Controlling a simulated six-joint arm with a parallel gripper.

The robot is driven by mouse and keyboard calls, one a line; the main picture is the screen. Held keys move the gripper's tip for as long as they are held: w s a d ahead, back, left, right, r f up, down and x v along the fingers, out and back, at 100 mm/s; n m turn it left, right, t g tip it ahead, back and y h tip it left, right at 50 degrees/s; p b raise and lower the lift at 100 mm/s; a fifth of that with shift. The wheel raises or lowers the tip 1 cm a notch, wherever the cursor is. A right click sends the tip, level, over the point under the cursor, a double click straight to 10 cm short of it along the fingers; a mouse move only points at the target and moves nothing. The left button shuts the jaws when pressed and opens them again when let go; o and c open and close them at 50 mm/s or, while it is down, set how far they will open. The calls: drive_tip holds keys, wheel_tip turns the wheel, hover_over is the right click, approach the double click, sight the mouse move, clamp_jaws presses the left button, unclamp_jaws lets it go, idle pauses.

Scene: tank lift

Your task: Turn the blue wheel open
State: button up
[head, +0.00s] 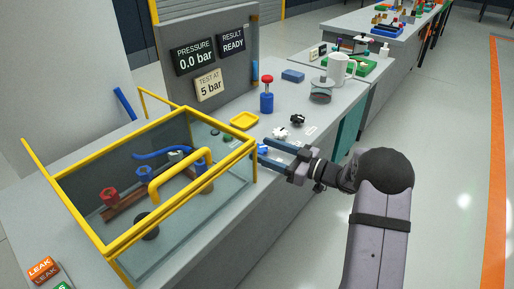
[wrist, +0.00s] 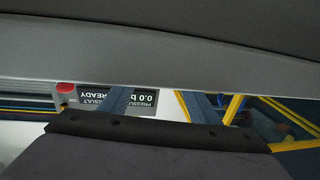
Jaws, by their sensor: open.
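My gripper (head: 263,149) is open beside the right end of the yellow-framed glass tank (head: 180,108), over the bench. A small bright-blue piece (head: 262,149) shows between its fingers. It may be the blue wheel, but the fingers cover much of it and I cannot tell whether they touch it. In the wrist view, the two fingers of my gripper (wrist: 155,97) stand apart with no wheel visible between them. Inside the tank are a red wheel (head: 110,195), a blue hose and a blue upright part (head: 205,184).
A panel (head: 240,40) behind the tank reads 0.0 bar and READY. A red-topped blue bottle-like part (head: 267,101), a yellow tray (head: 244,120), a black part (head: 297,119) and a white part (head: 280,132) lie on the bench beyond my gripper. The tank's yellow lid handle (head: 178,172) rises close by.

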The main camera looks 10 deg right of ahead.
drive_tip(key=shift+s+d, duration=0.3)
drive_tip(key=shift+d, duration=0.1)
drive_tip(key=v, duration=0.4)
drive_tip(key=shift+r, duration=0.25)
drive_tip(key=shift+p+x, duration=0.35)
drive_tip(key=shift+x, duration=3.4)
drive_tip(key=c, duration=1.1)
